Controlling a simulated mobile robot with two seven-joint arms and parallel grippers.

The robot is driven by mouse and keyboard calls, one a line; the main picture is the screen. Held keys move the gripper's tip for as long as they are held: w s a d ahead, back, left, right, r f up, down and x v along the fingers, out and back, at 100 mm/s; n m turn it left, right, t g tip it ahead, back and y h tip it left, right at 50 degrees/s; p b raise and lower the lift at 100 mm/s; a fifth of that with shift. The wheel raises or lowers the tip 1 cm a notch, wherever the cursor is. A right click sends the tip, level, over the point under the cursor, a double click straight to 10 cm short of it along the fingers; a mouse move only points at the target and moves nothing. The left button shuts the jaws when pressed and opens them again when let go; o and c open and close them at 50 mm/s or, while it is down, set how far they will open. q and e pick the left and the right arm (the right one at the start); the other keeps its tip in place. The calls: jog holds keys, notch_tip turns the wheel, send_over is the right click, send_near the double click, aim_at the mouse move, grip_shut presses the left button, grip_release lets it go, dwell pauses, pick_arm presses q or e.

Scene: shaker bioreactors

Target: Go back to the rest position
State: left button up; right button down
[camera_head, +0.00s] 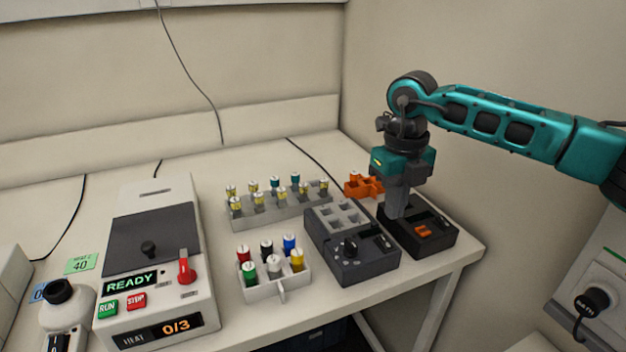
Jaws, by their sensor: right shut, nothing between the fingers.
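My right gripper (397,212) hangs pointing down from the teal arm that comes in from the right. Its fingers are shut with nothing between them. The fingertips are just above or at the black box (440,249) with an orange switch (424,231) at the table's right end; I cannot tell whether they touch it. My left gripper is not in view.
A dark grey device (365,268) with a knob stands left of the gripper. An orange rack (360,186) lies behind. A white rack (277,289) of coloured-cap vials, a grey vial rack (275,215) and a heater (160,325) reading READY fill the table (330,302).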

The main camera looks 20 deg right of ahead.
jog(key=s+a+f+n+y, duration=0.15)
jog(key=a+y, duration=0.35)
jog(key=a, duration=0.7)
jog(key=s+a+f+n+y, duration=0.1)
jog(key=s+a+y, duration=0.3)
jog(key=a, duration=0.8)
jog(key=a+r+m+t+y, duration=0.5)
jog(key=a+r+m+y, duration=0.2)
jog(key=a+r+y, duration=0.25)
jog(key=w+d+f+m+t+h, duration=0.1)
jog(key=d+f+m+t+h, duration=0.6)
jog(key=m, duration=0.6)
jog(key=w+d+f+m+t+h, duration=0.2)
jog(key=d+m+t+h, duration=0.2)
jog(key=d+m+h, duration=0.7)
jog(key=s+d+f+m+g, duration=0.3)
jog(key=s+f+g, duration=0.3)
jog(key=s+f, duration=0.4)
jog(key=s+d+f+m+g, duration=0.35)
jog(key=s+f+g, duration=0.3)
jog(key=s, duration=0.65)
jog(key=w+a+f+t+y, duration=0.1)
jog(key=w+a+f+t, duration=0.2)
jog(key=w+f+t, duration=0.4)
notch_tip(320, 180, down, 2)
jog(key=shift+w+a+f+n, duration=0.2)
jog(key=shift+w+f+n, duration=0.1)
jog(key=shift+w, duration=0.15)
